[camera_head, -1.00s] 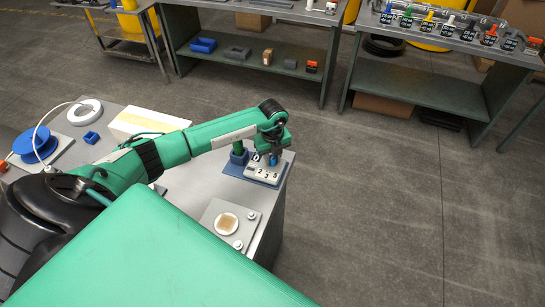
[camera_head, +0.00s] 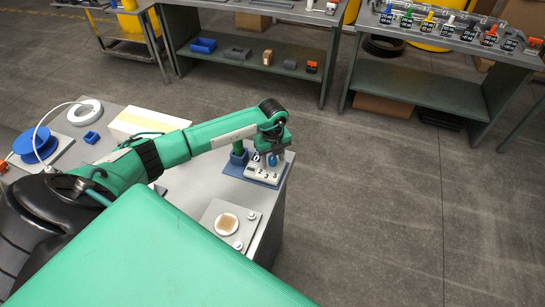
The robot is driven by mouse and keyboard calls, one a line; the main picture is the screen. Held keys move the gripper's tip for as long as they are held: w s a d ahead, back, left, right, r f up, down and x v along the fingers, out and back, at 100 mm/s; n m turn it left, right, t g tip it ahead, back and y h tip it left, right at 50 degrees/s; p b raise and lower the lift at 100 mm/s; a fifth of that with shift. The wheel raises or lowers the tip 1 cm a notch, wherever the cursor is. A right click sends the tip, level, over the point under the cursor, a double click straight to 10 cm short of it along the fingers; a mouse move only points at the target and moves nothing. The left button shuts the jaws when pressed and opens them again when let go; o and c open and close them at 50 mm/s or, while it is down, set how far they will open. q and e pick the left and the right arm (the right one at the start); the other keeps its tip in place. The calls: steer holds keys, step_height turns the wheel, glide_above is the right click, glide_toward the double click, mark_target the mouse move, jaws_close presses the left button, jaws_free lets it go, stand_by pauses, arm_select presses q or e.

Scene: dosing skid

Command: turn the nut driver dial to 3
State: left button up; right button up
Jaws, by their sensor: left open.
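The nut driver station is a light grey block with a numbered face (camera_head: 262,175) on a blue-grey base plate (camera_head: 233,170) at the table's right end. A blue dial (camera_head: 272,160) shows at the block's top, partly covered by my left gripper (camera_head: 271,157). My left gripper points down over the dial, open, with its fingers close around or beside it; contact cannot be made out. The dial's setting is too small to read. A green-handled tool stands in a blue holder (camera_head: 239,157) just left of the block. My right gripper is not in view.
Grey floor is clear on the right.

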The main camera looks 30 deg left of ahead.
mark_target(272, 157)
arm_select(q)
step_height(272, 157, up, 14)
steer(key=b, duration=0.3)
steer(key=shift+f, duration=0.15)
stand_by(0.4)
